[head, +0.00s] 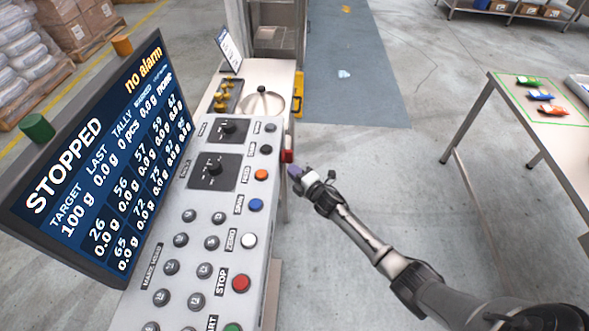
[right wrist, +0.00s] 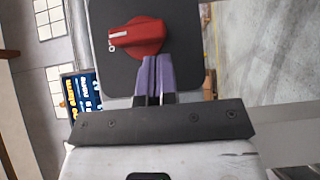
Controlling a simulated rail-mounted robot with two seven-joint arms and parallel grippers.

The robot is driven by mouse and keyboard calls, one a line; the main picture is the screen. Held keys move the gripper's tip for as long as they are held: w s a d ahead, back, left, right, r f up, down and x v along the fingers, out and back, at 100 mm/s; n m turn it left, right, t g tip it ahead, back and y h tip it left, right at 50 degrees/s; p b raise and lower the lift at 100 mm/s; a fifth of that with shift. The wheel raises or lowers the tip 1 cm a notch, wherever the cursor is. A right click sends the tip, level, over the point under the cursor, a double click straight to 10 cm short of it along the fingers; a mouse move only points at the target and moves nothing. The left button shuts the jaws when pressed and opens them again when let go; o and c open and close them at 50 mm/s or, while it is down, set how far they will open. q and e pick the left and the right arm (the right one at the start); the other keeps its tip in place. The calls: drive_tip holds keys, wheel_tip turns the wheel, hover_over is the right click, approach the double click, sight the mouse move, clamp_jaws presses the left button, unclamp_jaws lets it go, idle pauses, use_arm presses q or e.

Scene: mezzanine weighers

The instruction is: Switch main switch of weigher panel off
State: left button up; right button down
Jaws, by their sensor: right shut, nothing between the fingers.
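The weigher panel (head: 222,225) is a grey console with knobs and buttons. Its main switch is a red rotary knob (right wrist: 138,37) on a dark plate (right wrist: 182,60), and its red edge shows at the console's right side in the head view (head: 287,156). In the right wrist view the knob's handle lies roughly level, with a white mark at its left end. My right gripper (head: 295,172) is shut and empty. Its purple fingertips (right wrist: 152,60) are together at the knob's lower edge; whether they touch it I cannot tell. My left gripper is out of view.
A screen (head: 110,160) reads STOPPED and no alarm. A table (head: 550,130) with small coloured packs stands at right. The floor between is clear.

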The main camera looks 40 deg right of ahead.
drive_tip(key=shift+w+d, duration=0.5)
drive_tip(key=shift+w, duration=0.05)
